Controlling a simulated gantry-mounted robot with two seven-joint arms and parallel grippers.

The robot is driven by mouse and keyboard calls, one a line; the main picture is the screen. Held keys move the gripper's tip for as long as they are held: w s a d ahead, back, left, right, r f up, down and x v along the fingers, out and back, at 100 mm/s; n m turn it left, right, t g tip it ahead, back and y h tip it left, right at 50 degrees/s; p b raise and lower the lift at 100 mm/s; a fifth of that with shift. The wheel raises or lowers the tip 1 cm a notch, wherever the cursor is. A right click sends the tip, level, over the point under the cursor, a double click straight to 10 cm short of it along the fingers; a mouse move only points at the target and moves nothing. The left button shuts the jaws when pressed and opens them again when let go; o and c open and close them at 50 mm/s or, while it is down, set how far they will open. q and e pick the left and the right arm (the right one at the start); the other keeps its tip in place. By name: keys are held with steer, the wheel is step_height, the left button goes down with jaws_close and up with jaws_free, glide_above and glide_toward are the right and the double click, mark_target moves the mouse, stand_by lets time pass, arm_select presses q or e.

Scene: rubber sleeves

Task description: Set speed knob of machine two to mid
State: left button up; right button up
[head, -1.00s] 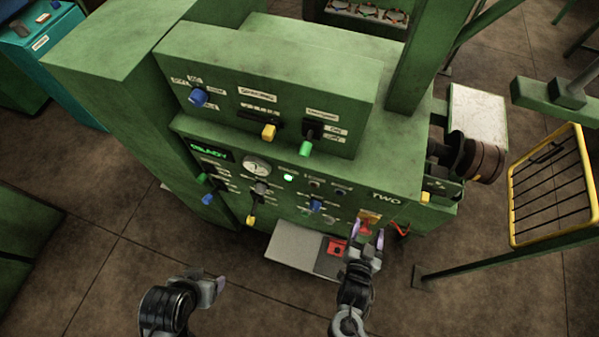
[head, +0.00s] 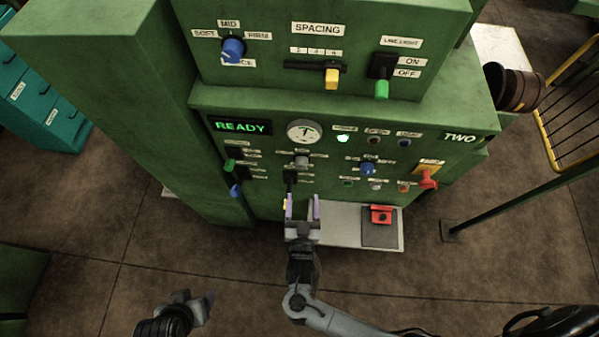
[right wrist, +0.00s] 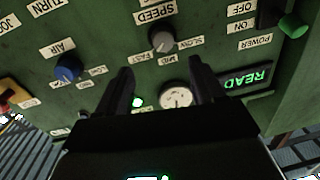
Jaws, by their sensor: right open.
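Machine two (head: 470,110) is a green cabinet with "TWO" on its front and a lit READY display (head: 240,126). Its speed knob is a small grey round knob (head: 301,161) below the gauge. In the right wrist view the speed knob (right wrist: 162,40) shows by the SPEED label, with SLOW, MID and FAST labels around it. I cannot tell which one it points at. My right gripper (head: 302,208) is open and empty, below the knob in the head view. Its fingers (right wrist: 161,72) are apart and off the knob. My left gripper (head: 207,303) is low at left, its jaws unclear.
A blue air knob (head: 367,168) and a red switch (head: 428,180) are to the right on the panel. Green (head: 233,165) and blue levers are to the left. A pale shelf (head: 340,220) with a red button (head: 381,214) juts out below. Floor in front is open.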

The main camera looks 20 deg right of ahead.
mark_target(301, 168)
arm_select(q)
steer(key=shift+a+r, duration=0.1)
steer(key=shift+a, duration=0.4)
arm_select(e)
steer(key=x, duration=1)
steer(key=shift+w+a+r, duration=0.1)
steer(key=shift+w+a, duration=0.05)
steer(key=shift+w, duration=0.1)
steer(key=c, duration=1.1)
arm_select(q)
steer(key=shift+w+d, duration=0.1)
arm_select(e)
steer(key=shift+o, duration=0.2)
